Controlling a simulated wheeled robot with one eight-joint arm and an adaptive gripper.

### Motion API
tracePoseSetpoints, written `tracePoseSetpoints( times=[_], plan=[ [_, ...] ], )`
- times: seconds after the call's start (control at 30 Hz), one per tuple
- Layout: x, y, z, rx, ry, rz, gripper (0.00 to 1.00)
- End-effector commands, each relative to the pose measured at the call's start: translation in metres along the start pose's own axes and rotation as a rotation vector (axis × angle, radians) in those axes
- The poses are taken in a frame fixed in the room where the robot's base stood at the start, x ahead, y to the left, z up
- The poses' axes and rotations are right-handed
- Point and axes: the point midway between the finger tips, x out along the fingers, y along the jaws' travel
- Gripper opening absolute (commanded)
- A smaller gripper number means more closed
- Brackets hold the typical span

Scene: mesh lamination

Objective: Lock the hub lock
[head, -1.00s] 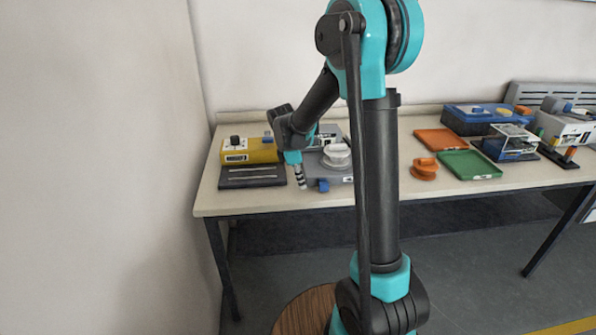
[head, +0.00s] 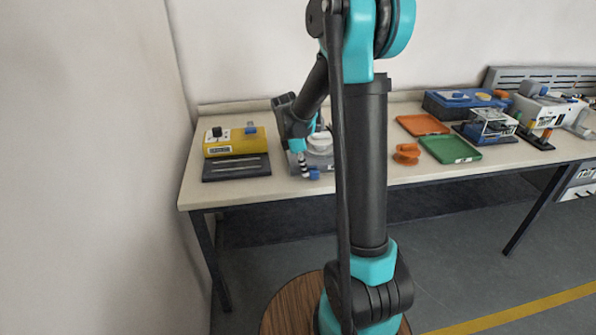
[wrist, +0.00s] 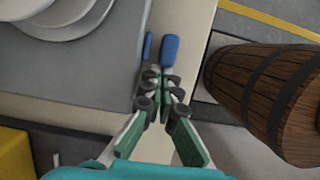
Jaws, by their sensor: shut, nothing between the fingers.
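A grey device (head: 325,164) with a white round hub (head: 320,141) stands near the table's front edge. A blue lever (head: 314,175) sticks out at its front side. In the wrist view, the lever's blue end (wrist: 170,50) lies just beyond my fingertips, with a smaller blue part (wrist: 147,46) beside it against the grey device (wrist: 85,75). My gripper (head: 304,172) points down just left of the lever in the head view. In the wrist view my gripper (wrist: 158,77) is shut and empty. I cannot tell whether it touches the lever. Part of the white hub (wrist: 60,18) shows there.
A yellow box (head: 235,142) and a dark tray (head: 236,167) stand left of the grey device. To the right are an orange knob-like part (head: 406,153), an orange tray (head: 422,124), a green tray (head: 450,150) and a blue box (head: 465,103). The table front between is clear.

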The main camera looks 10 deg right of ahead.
Motion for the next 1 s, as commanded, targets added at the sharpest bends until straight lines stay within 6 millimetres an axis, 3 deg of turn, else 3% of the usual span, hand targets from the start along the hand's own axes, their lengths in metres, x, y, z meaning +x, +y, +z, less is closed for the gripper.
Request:
tracePoseSetpoints(
  times=[0.17, 0.5, 0.67, 0.87, 1.0],
  plan=[
    [0.006, 0.0, 0.025, 0.003, -0.001, 0.0, 0.0],
    [0.007, 0.0, 0.028, 0.002, -0.003, 0.0, 0.0],
    [0.005, 0.001, 0.022, 0.002, -0.003, 0.0, 0.0],
    [0.0, 0.005, -0.002, 0.002, 0.0, -0.001, 0.0],
    [-0.032, 0.003, -0.001, 0.005, 0.001, -0.002, 0.0]
  ],
)
